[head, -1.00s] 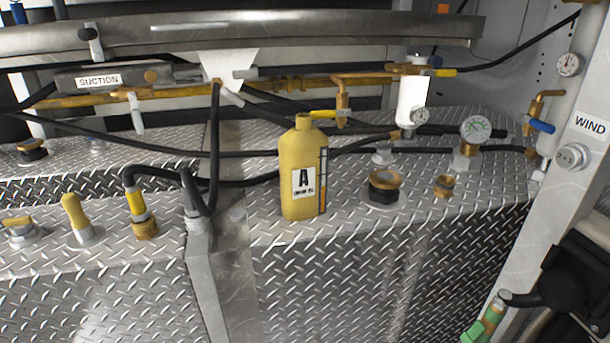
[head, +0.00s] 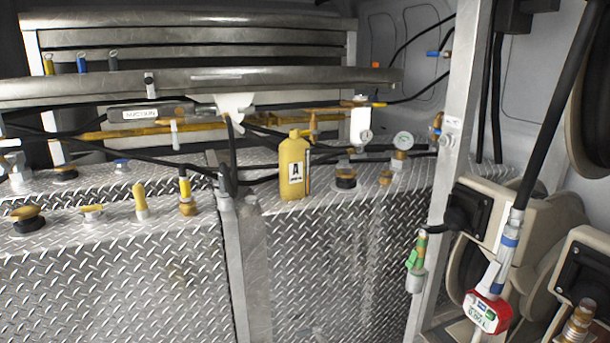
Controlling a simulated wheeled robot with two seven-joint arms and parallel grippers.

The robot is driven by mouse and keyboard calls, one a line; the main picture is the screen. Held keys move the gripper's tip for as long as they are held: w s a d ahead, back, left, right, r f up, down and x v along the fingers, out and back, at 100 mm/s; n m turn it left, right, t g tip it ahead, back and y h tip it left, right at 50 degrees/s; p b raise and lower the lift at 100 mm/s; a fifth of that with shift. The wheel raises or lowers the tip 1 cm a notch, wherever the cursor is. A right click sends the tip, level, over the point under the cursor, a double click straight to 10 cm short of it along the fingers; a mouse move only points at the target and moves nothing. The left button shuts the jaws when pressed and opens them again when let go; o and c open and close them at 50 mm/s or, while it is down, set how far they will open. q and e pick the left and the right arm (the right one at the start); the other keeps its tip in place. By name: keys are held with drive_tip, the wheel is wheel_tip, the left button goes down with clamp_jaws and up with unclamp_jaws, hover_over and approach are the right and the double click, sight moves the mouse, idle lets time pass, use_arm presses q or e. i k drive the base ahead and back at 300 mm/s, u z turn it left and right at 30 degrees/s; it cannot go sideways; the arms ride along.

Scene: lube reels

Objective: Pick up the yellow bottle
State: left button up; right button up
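The yellow bottle (head: 293,172) stands upright on the diamond-plate shelf (head: 272,208), a little left of the middle in the head view. It has a white label with a black letter A and a dark strip along its right side. Its front is unobstructed. Neither of my grippers shows in the head view.
Hoses and a yellow pipe (head: 95,134) run behind the bottle under a metal rail (head: 200,83). A dark fitting (head: 345,178) and a gauge (head: 403,140) stand to its right. A metal post (head: 455,150), hose reels and a red-cased meter (head: 487,312) fill the right side.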

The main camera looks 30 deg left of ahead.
sight(295, 151)
drive_tip(key=u, duration=0.95)
drive_tip(key=i, duration=0.85)
drive_tip(key=u, duration=0.8)
